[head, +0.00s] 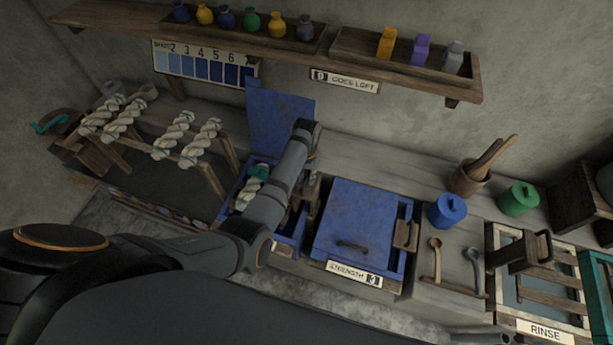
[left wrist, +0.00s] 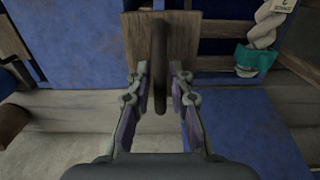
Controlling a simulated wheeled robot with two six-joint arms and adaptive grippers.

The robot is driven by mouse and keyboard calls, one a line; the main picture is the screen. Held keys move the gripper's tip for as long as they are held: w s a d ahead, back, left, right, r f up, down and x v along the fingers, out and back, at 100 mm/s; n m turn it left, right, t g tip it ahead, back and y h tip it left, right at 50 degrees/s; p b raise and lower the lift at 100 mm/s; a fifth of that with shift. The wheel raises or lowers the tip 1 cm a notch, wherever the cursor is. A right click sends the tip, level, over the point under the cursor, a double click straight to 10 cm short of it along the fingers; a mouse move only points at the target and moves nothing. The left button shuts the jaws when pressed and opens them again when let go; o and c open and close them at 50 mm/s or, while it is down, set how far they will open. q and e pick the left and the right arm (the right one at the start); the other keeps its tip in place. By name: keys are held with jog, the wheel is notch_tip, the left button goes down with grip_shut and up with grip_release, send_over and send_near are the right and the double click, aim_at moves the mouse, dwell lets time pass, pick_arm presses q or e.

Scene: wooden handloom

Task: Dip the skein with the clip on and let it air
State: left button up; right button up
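A pale skein (head: 246,198) with a teal clip (head: 258,172) lies in the open left blue vat (head: 288,241); its blue lid (head: 275,122) stands raised behind. In the head view my arm hides part of the vat and the gripper's fingertips. My right gripper is not in view.
A closed blue vat (head: 355,218) stands right of the open one. Several skeins (head: 174,136) hang on a rack at left. A shelf (head: 300,45) runs above. Blue (head: 447,211) and green (head: 518,199) pots and a rinse tray (head: 543,325) are at right.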

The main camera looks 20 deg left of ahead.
aim_at(307, 184)
pick_arm(q)
grip_shut()
notch_tip(307, 184, down, 17)
jog(key=b, duration=1.1)
jog(key=shift+r+b, duration=0.1)
jog(key=shift+b, duration=0.2)
dwell(3.1)
notch_tip(307, 184, up, 11)
jog(key=p, duration=1.2)
jog(key=shift+w+r, duration=0.1)
jog(key=shift+r, duration=3.75)
